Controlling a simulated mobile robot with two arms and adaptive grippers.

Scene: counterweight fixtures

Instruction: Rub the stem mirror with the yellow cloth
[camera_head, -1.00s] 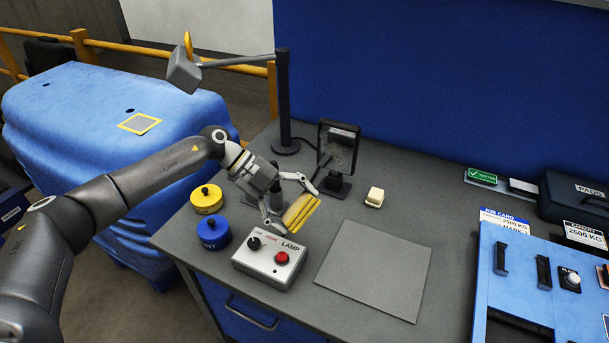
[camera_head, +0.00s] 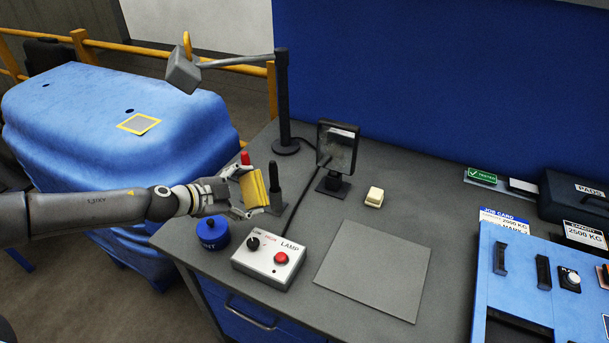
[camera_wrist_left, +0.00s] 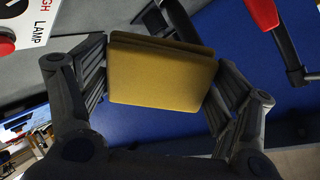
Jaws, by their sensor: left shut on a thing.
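The yellow cloth (camera_head: 252,188) is a folded pad held upright between the fingers of my left gripper (camera_head: 246,196), which is shut on it above the left part of the bench. In the left wrist view the cloth (camera_wrist_left: 162,75) fills the space between both fingers. The stem mirror (camera_head: 337,148) is a dark-framed square plate on a short stem and foot, to the right of and behind the gripper. My right gripper is not in view.
A black post (camera_head: 275,188) with a foot stands just right of the cloth. The lamp box (camera_head: 269,256) and blue pot (camera_head: 213,232) are in front. A lamp stand (camera_head: 283,105) rises behind. A cream block (camera_head: 374,197) and grey mat (camera_head: 374,270) lie right; bench around them is bare.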

